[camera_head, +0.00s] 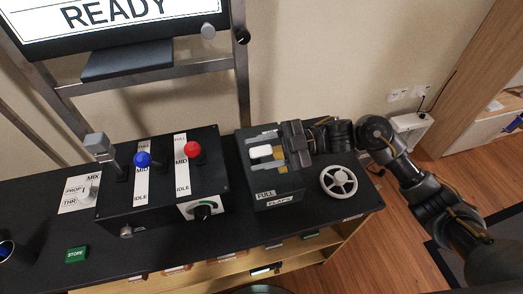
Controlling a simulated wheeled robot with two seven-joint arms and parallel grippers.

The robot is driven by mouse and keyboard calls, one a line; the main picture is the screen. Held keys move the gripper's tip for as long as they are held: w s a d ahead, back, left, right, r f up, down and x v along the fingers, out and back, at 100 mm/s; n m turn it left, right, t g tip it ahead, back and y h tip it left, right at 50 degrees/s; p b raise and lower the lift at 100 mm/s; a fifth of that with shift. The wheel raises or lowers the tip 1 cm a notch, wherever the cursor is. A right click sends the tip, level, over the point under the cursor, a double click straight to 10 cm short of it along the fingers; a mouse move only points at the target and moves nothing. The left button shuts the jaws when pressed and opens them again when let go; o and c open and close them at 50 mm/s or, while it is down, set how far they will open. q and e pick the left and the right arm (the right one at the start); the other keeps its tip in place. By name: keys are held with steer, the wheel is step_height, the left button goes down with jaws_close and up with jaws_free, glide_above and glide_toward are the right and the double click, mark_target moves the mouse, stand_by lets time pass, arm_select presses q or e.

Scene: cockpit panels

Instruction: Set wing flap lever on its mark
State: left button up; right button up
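The wing flap lever has a white handle (261,151) and stands on a dark box (277,200) labelled FULL and FLAPS at its near end. A small yellow mark (279,153) shows just right of the handle. My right gripper (269,150) reaches in from the right over the box. Its two grey fingers look apart, one on the far side and one on the near side of the handle, with gaps between. The lever's stem and part of the scale are hidden by the handle and gripper. My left gripper is not in view.
A white handwheel (338,181) stands close right of the flap box. Left of it is a black throttle box (160,205) with a grey, a blue (142,159) and a red knob (193,149). A screen reading READY (110,20) hangs behind. A green STORE label (76,254) lies front left.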

steer(key=shift+w+d, duration=0.1)
steer(key=shift+d, duration=0.05)
steer(key=b+v, duration=0.3)
steer(key=v, duration=0.8)
steer(key=shift+f, duration=0.15)
